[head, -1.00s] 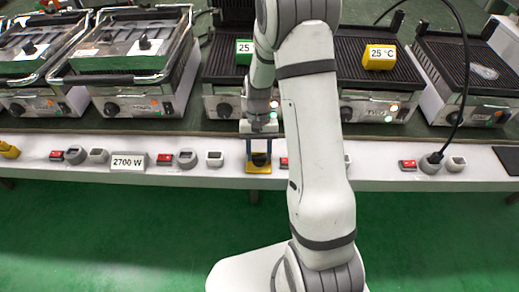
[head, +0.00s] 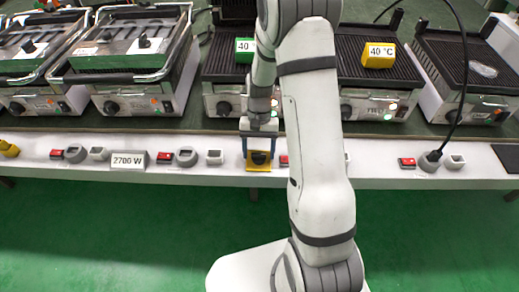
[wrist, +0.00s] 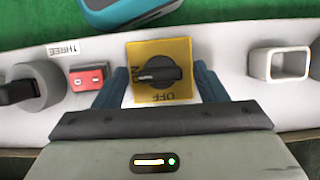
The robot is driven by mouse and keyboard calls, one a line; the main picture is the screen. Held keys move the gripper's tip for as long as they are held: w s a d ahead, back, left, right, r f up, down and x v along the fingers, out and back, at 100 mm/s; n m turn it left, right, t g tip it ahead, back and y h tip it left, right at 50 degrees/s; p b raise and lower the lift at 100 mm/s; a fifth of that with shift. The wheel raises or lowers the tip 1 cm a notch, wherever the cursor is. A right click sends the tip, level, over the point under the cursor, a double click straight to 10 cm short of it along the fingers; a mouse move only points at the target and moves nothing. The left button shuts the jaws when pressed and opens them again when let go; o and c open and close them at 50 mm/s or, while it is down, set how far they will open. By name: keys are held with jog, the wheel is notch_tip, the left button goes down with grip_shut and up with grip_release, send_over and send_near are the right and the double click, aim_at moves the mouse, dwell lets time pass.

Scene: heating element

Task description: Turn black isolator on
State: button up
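The black isolator is a black rotary knob (wrist: 160,72) on a square yellow plate, fixed to the front of the white bench. In the wrist view its handle lies sideways. A mark at the plate's left is partly covered by the handle, and OFF is printed upside down below it. The knob also shows in the head view (head: 259,158). My gripper (wrist: 162,88) is open, with one blue finger on each side of the plate. It also shows in the head view (head: 259,143). I cannot tell whether the fingers touch the plate.
Red switches (wrist: 88,79), grey sockets (wrist: 36,88) and white boxes (wrist: 279,65) line the bench front beside the isolator. A 2700 W display (head: 128,161) is at left. Several grills stand behind; a yellow display (head: 379,54) and a green one (head: 244,48) read 40.

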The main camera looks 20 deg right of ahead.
jog(key=p+v, duration=0.1)
jog(key=v, duration=0.6)
jog(key=shift+r, duration=0.35)
jog(key=shift+w+d, duration=0.1)
jog(key=shift+w, duration=0.05)
jog(key=s+r+n+t+p, duration=0.1)
jog(key=s+r+p, duration=0.3)
jog(key=r, duration=0.6)
jog(key=s+r+n+t+h+p, duration=0.1)
jog(key=s+r+t+p, duration=0.2)
jog(key=s+r+p, duration=0.2)
jog(key=s+a+r+n+t+p, duration=0.1)
jog(key=s+r+p, duration=0.4)
jog(key=r, duration=1)
jog(key=s+t, duration=0.1)
jog(key=s, duration=0.2)
jog(key=shift+s+n+t, duration=0.4)
